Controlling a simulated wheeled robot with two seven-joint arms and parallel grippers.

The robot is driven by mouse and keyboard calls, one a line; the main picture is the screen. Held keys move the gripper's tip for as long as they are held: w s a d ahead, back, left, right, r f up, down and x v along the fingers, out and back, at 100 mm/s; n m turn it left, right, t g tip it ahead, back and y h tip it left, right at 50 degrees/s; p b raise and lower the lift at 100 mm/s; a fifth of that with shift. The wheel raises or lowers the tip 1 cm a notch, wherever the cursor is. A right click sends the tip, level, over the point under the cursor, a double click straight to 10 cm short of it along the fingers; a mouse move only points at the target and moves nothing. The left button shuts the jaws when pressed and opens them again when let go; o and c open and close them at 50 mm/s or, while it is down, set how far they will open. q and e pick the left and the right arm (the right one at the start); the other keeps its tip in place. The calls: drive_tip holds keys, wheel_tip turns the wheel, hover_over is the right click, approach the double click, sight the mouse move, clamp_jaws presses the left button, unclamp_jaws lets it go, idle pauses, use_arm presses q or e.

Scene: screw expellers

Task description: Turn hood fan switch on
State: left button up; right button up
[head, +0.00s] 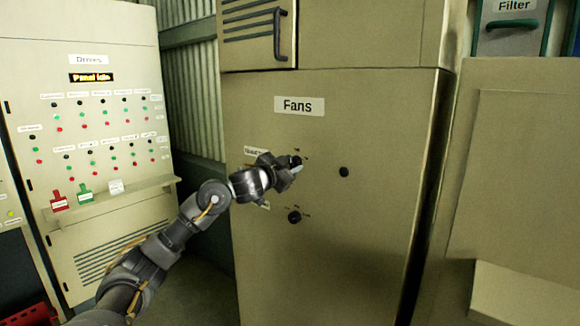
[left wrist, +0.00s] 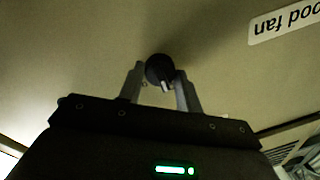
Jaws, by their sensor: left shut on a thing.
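The hood fan switch is a black rotary knob on the beige Fans cabinet (head: 330,230). In the left wrist view the knob (left wrist: 159,68) sits between the two grey fingers of my left gripper (left wrist: 161,85), with a light pointer mark on it. In the head view my left gripper (head: 293,165) reaches the upper-left knob and is shut on it. The gripper and arm partly hide the knob and its label there. An upside-down "hood fan" label (left wrist: 286,20) shows at the upper right of the wrist view. My right gripper is out of view.
A second black knob (head: 294,217) is lower on the cabinet, and a black round part (head: 344,172) is to the right. The Drives panel (head: 100,120) with several buttons and a small shelf stands at left. A Filter unit (head: 512,25) is at upper right.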

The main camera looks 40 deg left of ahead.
use_arm(q)
drive_tip(key=shift+f+m, duration=0.1)
drive_tip(key=shift+m, duration=0.2)
drive_tip(key=m+b, duration=0.2)
drive_tip(key=shift+f+m, duration=0.1)
drive_tip(key=shift+m, duration=0.3)
drive_tip(key=m+b, duration=0.1)
drive_tip(key=m, duration=0.1)
drive_tip(key=shift+m, duration=0.4)
drive_tip(key=m+b, duration=0.1)
drive_tip(key=m, duration=0.1)
drive_tip(key=shift+m+t+b, duration=0.35)
drive_tip(key=shift+m+t, duration=0.05)
drive_tip(key=shift+m+b, duration=0.6)
drive_tip(key=shift+m, duration=1)
drive_tip(key=shift+a, duration=0.1)
drive_tip(key=o, duration=1)
drive_tip(key=shift+s, duration=0.15)
